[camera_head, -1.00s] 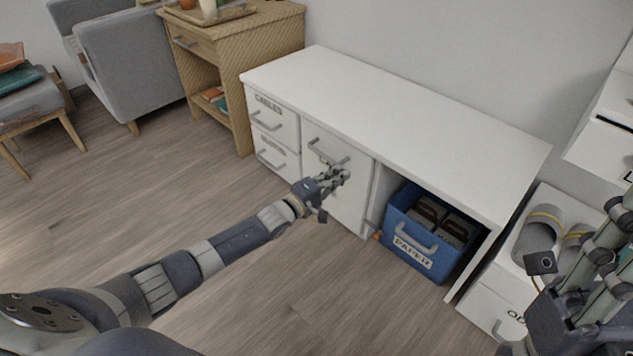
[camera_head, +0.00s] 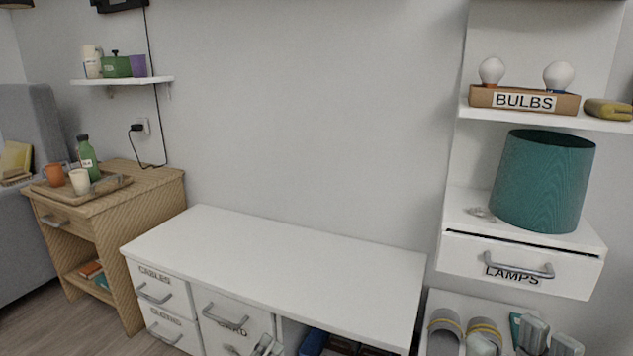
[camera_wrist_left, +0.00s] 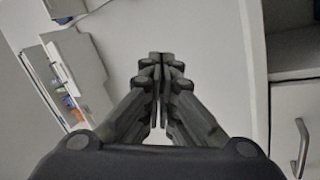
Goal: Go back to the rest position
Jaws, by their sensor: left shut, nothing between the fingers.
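My left gripper (camera_head: 264,346) shows only by its fingertips at the bottom edge of the head view, in front of the white desk's cupboard door (camera_head: 232,325). In the left wrist view its fingers (camera_wrist_left: 161,62) are together, with nothing between them. The rest of the left arm is out of the head view.
The white desk (camera_head: 290,250) has a bare top. A wooden cabinet (camera_head: 150,190) with a tray stands left. At right are a LAMPS drawer (camera_head: 515,268), a teal lampshade (camera_head: 543,180) and a BULBS box (camera_head: 524,101). Grey rolled items (camera_head: 444,330) lie below.

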